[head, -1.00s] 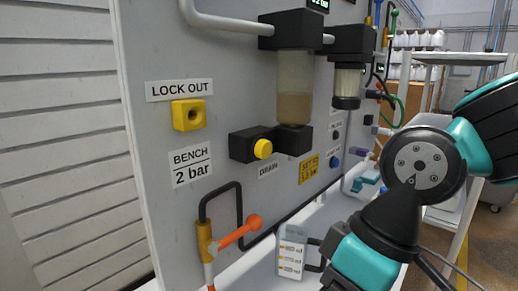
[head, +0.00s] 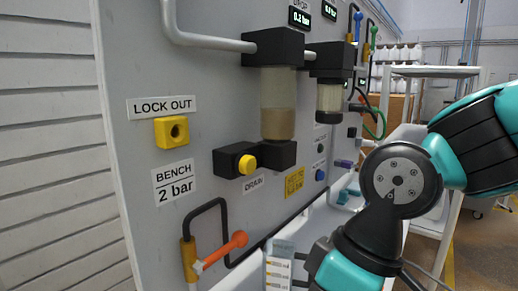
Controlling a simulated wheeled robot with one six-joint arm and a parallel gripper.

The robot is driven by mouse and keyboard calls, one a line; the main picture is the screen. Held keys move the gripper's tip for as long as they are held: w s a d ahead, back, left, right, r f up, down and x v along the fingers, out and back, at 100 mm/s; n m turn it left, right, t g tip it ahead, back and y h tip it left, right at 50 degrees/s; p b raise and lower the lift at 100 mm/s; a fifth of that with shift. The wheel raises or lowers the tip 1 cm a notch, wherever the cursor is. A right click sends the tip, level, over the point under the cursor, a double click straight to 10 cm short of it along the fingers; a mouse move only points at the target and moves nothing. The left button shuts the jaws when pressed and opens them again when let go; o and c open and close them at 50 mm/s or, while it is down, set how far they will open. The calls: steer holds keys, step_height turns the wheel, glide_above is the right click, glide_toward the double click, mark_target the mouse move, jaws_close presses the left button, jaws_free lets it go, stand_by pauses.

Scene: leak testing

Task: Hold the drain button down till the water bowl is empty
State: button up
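A yellow LOCK OUT block (head: 172,132) is on the panel's left. An orange-handled lever (head: 222,250) sticks out below. A white marked container (head: 279,268) stands at the bottom centre, close to my arm. A second, smaller bowl (head: 329,97) hangs to the right.

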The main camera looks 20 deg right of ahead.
jaws_close()
stand_by(1.6)
